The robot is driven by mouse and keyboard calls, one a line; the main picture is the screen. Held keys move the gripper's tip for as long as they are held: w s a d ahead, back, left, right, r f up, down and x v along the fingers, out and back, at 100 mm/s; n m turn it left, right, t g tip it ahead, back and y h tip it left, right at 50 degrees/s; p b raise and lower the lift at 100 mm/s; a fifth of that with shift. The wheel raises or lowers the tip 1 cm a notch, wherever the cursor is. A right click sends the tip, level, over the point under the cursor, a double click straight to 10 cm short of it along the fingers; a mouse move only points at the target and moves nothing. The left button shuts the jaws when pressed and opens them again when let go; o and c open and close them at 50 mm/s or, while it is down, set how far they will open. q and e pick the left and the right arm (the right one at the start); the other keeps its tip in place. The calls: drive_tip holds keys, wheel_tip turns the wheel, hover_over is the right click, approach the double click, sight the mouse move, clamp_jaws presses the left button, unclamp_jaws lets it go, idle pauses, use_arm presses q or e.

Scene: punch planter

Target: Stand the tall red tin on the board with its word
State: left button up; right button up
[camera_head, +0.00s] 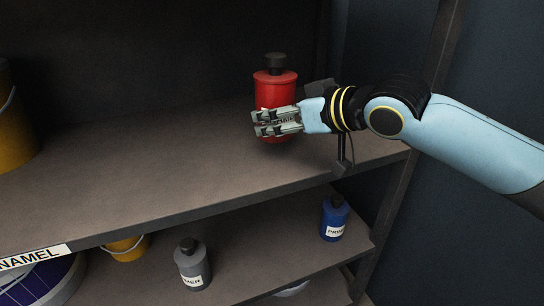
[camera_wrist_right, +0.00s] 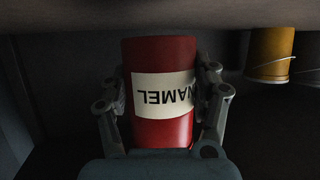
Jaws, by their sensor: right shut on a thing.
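The tall red tin (camera_head: 275,92) is upright at the right part of the upper shelf, with a dark cap on top. My right gripper (camera_head: 264,122) is shut around its lower body from the right side. In the right wrist view the tin (camera_wrist_right: 160,130) appears upside down between the two fingers, its white label reading ENAMEL. I cannot tell whether its base touches the shelf. The upper shelf board (camera_head: 140,165) has a white label at its front left edge reading NAMEL, its start cut off by the picture edge. My left gripper is not in view.
A yellow bucket (camera_head: 14,130) stands at the far left of the upper shelf. The middle of the upper shelf is clear.

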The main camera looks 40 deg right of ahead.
sight(273, 137)
drive_tip(key=shift+w+a+f, duration=0.25)
drive_tip(key=shift+w+a, duration=0.2)
drive_tip(key=shift+a, duration=0.05)
drive_tip(key=shift+f+b, duration=0.85)
drive_tip(key=shift+f, duration=1.1)
drive_tip(key=shift+f, duration=0.15)
drive_tip(key=o, duration=1.5)
drive_tip(key=p+v, duration=0.7)
drive_tip(key=v, duration=0.5)
drive_tip(key=shift+p, duration=0.4)
